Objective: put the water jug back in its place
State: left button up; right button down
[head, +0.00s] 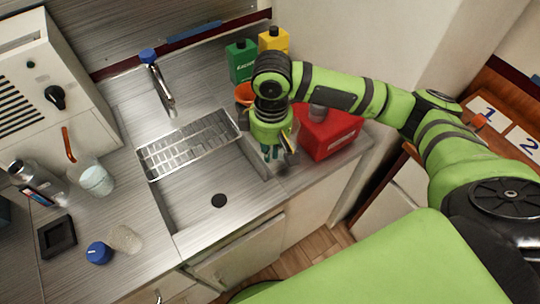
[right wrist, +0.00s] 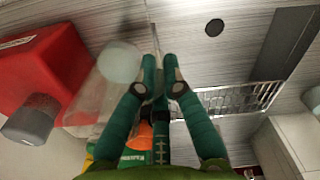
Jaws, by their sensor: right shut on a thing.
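The water jug (right wrist: 92,92) is a see-through vessel. It shows in the right wrist view left of my fingers, with a pale round patch at its end. In the head view my gripper and the red canister mostly hide it. My right gripper (head: 274,152) is over the counter at the right end of the sink. In the right wrist view its fingers (right wrist: 162,68) are nearly together, shut on the jug's edge or handle; the exact contact is unclear. My left gripper is not in view.
A red canister (head: 328,137) stands close right of my gripper. Green (head: 241,62) and yellow (head: 272,40) bottles and an orange item (head: 244,93) are behind. The sink (head: 205,190) has a metal rack (head: 188,146) across it. A black square tray (head: 57,252) lies at left.

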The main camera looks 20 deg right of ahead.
notch_tip(320, 180, down, 4)
jog(key=shift+w+r+p, duration=0.1)
jog(key=shift+r+p, duration=0.1)
jog(key=shift+p, duration=0.25)
jog(key=shift+f, duration=0.3)
jog(key=shift+f, duration=0.1)
jog(key=c, duration=1.4)
grip_release()
jog(key=shift+o, duration=0.2)
notch_tip(320, 180, up, 12)
jog(key=shift+d+r+b, duration=0.1)
jog(key=shift+r+b, duration=0.05)
jog(key=shift+b, duration=0.75)
